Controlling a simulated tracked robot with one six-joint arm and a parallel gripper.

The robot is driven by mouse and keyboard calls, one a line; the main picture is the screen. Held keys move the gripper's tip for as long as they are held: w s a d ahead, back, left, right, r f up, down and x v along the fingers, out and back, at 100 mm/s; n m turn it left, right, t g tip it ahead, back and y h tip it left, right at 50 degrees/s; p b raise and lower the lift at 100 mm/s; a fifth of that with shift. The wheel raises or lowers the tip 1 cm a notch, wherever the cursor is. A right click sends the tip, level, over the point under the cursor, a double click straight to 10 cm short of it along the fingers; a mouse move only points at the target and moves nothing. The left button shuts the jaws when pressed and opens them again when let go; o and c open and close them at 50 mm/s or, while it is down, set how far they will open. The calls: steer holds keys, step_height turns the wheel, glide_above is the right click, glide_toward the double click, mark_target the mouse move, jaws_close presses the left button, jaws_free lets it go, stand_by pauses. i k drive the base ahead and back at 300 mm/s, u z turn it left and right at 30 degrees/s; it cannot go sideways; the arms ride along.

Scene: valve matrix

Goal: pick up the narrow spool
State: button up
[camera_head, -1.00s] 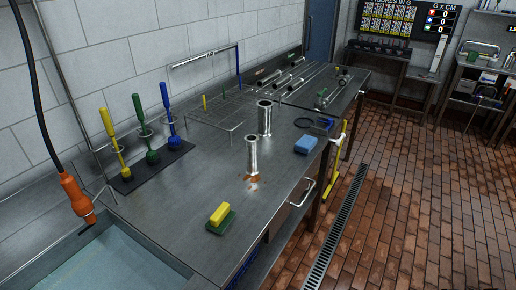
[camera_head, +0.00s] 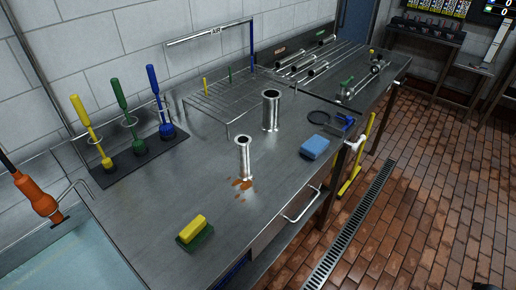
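Two upright metal spools stand on the steel workbench (camera_head: 150,215). The narrow spool (camera_head: 245,160) is the slimmer, nearer one, with a flanged top and orange-brown stains at its foot. The wider spool (camera_head: 271,112) stands just behind it to the right, apart from it. My gripper is not in view.
A yellow-green sponge (camera_head: 195,232) lies in front, a blue sponge (camera_head: 314,147) to the right. Yellow, green and blue brushes (camera_head: 123,112) stand at left in a dark holder. A wire rack (camera_head: 215,95) is behind. An orange-handled hose (camera_head: 38,198) hangs by the sink.

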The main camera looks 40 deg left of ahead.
mark_target(243, 142)
steer(key=i, duration=2.35)
steer(key=u, duration=2.9)
